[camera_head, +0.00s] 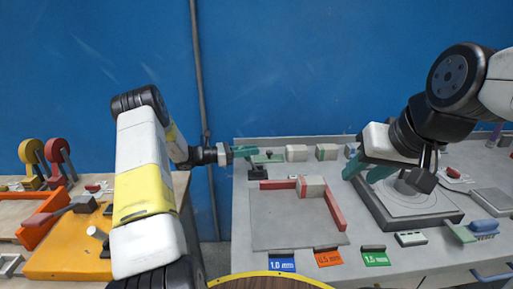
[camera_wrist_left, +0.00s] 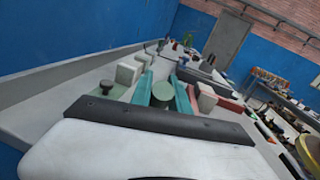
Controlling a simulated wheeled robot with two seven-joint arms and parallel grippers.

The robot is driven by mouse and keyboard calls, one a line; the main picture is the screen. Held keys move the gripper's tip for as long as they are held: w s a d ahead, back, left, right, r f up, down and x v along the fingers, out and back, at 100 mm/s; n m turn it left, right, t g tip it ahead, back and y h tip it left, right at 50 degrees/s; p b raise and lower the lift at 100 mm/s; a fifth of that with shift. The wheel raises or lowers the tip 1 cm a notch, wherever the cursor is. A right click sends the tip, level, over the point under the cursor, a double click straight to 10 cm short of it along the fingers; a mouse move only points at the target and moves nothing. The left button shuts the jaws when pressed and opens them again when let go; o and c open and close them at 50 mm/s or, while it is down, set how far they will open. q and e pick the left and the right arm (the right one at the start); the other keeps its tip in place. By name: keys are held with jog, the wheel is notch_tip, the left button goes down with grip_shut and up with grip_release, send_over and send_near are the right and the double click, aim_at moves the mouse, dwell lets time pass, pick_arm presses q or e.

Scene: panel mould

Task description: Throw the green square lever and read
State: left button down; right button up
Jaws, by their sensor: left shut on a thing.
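My left gripper (camera_head: 246,151) is at the back left of the grey bench, at a small dark stand (camera_head: 258,172). In the left wrist view its teal fingers (camera_wrist_left: 163,95) stand on either side of a green knob (camera_wrist_left: 162,91), shut on it. The knob's top looks round rather than square there. A flat green plate with dark knobs (camera_wrist_left: 109,90) lies beside the fingers. My right gripper (camera_head: 368,170) hangs over the round-plate machine (camera_head: 405,209) at the right, its teal fingers apart and nothing seen between them.
A grey plate (camera_head: 290,228) with red bars (camera_head: 335,211) and a pale block (camera_head: 311,187) lies mid-bench. Thickness cards, blue (camera_head: 282,265), orange (camera_head: 328,257) and green (camera_head: 376,258), line the front edge. Red and yellow levers (camera_head: 57,155) stand on the left bench.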

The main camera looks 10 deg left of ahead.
pick_arm(q)
jog(key=shift+w+d+r, duration=0.1)
dwell(0.3)
jog(key=shift+w+d+r+g+y, duration=0.1)
jog(key=shift+d+r+g+y, duration=0.15)
jog(key=shift+d+y, duration=0.5)
jog(key=shift+w+d+f+m+g+y, duration=0.3)
jog(key=shift+d+f+g+y, duration=0.2)
jog(key=shift+d+y, duration=1)
jog(key=shift+w+d+f+m+g+y, duration=0.2)
jog(key=shift+d+f+g+y, duration=0.3)
jog(key=shift+d+y, duration=1)
jog(key=shift+w+d+f+m+g+y, duration=0.2)
jog(key=shift+w+d+f+g+y, duration=0.25)
jog(key=shift+d+y, duration=1.05)
jog(key=shift+s+a+f+y, duration=0.15)
jog(key=shift+a+y, duration=0.3)
jog(key=c, duration=1.3)
grip_release()
jog(key=shift+o, duration=0.2)
